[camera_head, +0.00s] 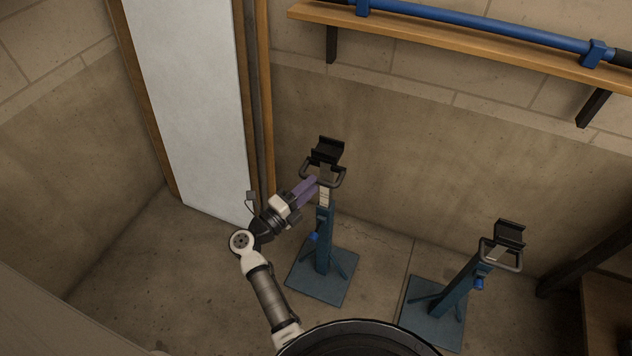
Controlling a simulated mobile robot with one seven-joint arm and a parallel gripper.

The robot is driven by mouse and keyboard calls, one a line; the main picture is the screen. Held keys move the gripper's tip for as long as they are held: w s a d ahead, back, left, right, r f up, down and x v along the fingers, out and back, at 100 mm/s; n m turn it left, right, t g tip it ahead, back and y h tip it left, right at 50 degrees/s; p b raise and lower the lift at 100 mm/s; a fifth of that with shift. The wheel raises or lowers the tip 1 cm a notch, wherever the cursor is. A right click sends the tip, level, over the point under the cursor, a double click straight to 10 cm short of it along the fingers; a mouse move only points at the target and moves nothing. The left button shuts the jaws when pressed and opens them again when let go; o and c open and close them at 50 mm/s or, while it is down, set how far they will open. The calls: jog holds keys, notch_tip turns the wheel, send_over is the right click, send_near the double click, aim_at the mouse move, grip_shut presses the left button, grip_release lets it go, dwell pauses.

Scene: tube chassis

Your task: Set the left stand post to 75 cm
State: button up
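The left stand (324,240) is a blue column on a square blue base plate. Its post (324,196) shows a pale strip above the column; any marks on it are too small to read. A black cradle head (327,151) tops the post, with a dark grey loop handle (340,178) just below. A blue knob (314,237) sits on the column's left side. My gripper (312,183), with purple fingers, reaches from the lower left to the handle's left side. Its fingertips overlap the handle and post in view, so I cannot tell whether they grip.
A similar right stand (455,291) stands to the right with its cradle (508,236) lower. A wooden shelf (450,38) on the wall carries a blue bar (480,25). A white panel (190,100) stands behind my arm. A dark frame (590,255) is at far right.

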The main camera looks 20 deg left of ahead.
jog(key=b+v, duration=0.1)
jog(key=v, duration=0.9)
jog(key=shift+s+b, duration=0.25)
jog(key=shift+b, duration=0.1)
jog(key=shift+a+r, duration=0.1)
